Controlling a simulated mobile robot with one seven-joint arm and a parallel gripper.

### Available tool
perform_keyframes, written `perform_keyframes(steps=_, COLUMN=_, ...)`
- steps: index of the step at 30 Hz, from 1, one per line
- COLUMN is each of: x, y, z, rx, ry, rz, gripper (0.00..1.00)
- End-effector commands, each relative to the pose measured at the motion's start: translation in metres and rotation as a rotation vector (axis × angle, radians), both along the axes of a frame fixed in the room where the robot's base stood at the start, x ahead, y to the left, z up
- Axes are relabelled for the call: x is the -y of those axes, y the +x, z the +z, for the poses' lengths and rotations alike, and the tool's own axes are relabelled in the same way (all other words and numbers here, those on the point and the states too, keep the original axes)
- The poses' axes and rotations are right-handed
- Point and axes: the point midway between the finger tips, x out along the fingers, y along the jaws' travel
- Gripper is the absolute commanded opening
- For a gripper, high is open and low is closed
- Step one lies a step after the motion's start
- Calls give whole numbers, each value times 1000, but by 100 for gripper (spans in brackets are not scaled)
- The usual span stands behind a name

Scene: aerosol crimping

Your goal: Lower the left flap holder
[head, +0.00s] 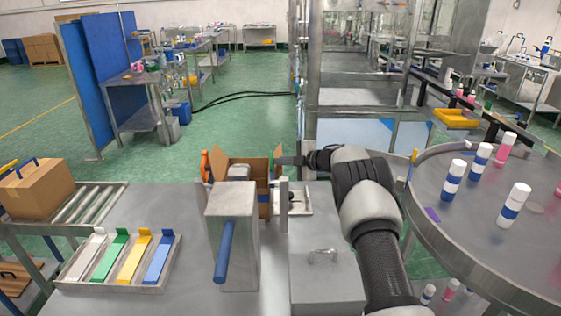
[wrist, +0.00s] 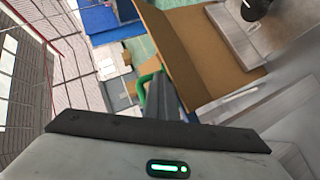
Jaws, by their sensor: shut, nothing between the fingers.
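An open cardboard box (head: 232,165) stands upright behind the grey metal machine block, its flaps raised. An upright orange piece (head: 205,166), perhaps the left flap holder, stands at the box's left side. My gripper (head: 281,160) is at the box's right side, shut and empty. In the wrist view the gripper's dark fingers (wrist: 165,98) are close to a green curved piece (wrist: 150,72), perhaps a flap holder; whether they touch I cannot tell. The brown cardboard (wrist: 195,50) lies just beyond. The lower part of the box is hidden by the machine block.
The machine block (head: 232,230) with a blue handle (head: 223,252) stands in front of the box. A tray (head: 70,286) of coloured pieces and a closed carton (head: 38,188) on rollers are at left. A round table (head: 460,240) with bottles is at right.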

Motion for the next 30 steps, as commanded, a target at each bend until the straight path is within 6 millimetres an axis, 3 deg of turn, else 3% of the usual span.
perform_keyframes(steps=1, x=-6, y=7, z=20, rx=29, ry=17, rz=-9, gripper=0)
perform_keyframes(steps=7, x=-4, y=6, z=21, rx=28, ry=17, rz=-10, gripper=0)
perform_keyframes(steps=11, x=8, y=-2, z=26, rx=28, ry=15, rz=-11, gripper=0)
perform_keyframes(steps=30, x=112, y=-96, z=61, rx=8, ry=3, rz=-4, gripper=0)
